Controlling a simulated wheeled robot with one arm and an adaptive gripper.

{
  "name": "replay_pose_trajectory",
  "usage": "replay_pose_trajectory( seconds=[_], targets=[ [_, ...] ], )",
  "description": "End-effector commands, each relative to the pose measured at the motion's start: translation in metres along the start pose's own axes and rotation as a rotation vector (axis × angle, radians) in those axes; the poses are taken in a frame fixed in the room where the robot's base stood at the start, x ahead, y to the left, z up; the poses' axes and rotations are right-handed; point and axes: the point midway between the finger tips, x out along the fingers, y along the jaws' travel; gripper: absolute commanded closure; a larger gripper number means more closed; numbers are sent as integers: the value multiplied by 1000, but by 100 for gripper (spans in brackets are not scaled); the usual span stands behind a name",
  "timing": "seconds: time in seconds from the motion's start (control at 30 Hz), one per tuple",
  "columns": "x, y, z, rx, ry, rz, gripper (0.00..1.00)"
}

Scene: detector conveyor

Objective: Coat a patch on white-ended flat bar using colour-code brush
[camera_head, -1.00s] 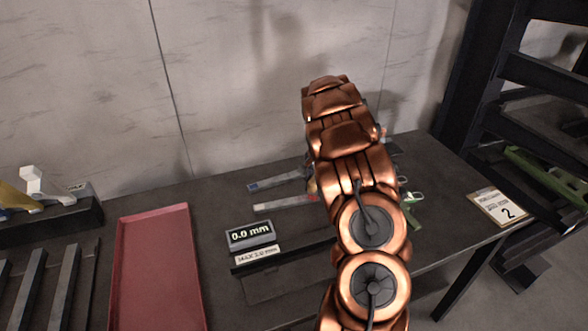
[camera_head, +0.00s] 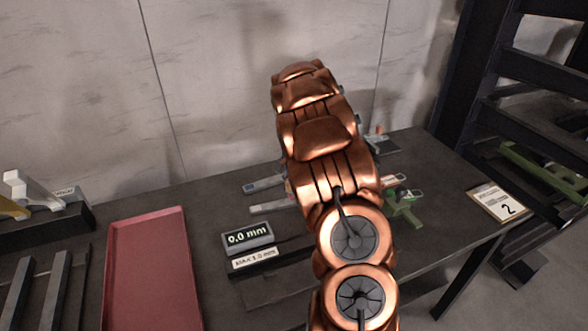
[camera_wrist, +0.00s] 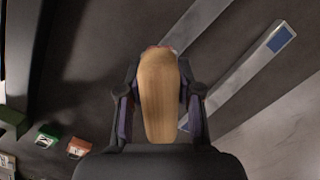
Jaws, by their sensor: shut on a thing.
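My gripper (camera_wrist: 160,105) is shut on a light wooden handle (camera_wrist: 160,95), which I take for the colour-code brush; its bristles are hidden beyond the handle. In the head view my arm hides the gripper and brush. Two flat bars lie on the table at the arm's left. The nearer one has a pale end (camera_head: 268,208) and seems to be the white-ended flat bar; the farther one has a blue-marked end (camera_head: 264,186). In the wrist view a bar with a blue patch (camera_wrist: 279,38) lies at upper right, and another grey bar (camera_wrist: 192,25) runs beside it, its end out of view.
A gauge (camera_head: 248,236) reading 0.0 mm stands left of my arm, beside an empty red tray (camera_head: 118,270). A green tool (camera_head: 404,206) lies right of my arm. A card marked 2 (camera_head: 497,203) lies at the table's right end. Small green and red blocks (camera_wrist: 78,147) show in the wrist view.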

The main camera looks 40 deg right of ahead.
Motion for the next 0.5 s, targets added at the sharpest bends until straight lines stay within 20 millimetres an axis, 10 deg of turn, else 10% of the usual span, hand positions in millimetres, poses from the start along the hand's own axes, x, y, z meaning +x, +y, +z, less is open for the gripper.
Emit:
replay_pose_trajectory(
  seconds=[0.5],
  targets=[
    [-47, -5, 10, -12, 0, 1, 98]
  ],
)
